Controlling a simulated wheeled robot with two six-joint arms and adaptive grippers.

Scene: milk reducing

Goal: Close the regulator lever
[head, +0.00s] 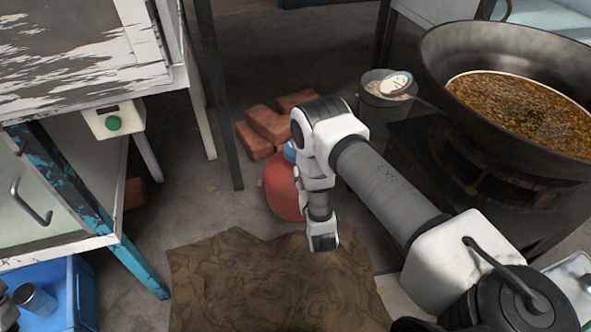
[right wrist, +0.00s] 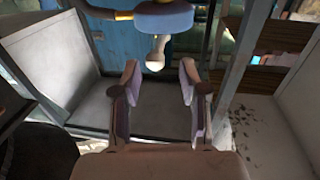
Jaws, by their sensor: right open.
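A red gas cylinder (head: 283,188) stands on the floor, partly hidden behind my right arm. A blue regulator (head: 290,151) shows on its top, mostly covered by the arm. In the right wrist view the blue regulator (right wrist: 163,19) is at the top, with a pale rounded stub (right wrist: 156,53) below it. I cannot tell whether this stub is the lever. My right gripper (right wrist: 160,72) is open and empty, with the stub just beyond and between its fingertips. Its fingers are hidden in the head view.
Bricks (head: 268,128) lie behind the cylinder. A large wok (head: 490,60) stands on a stove at right, beside a metal bucket (head: 388,115). A brown mat (head: 270,290) lies in front. A blue crate (head: 80,290) and a table frame are at left.

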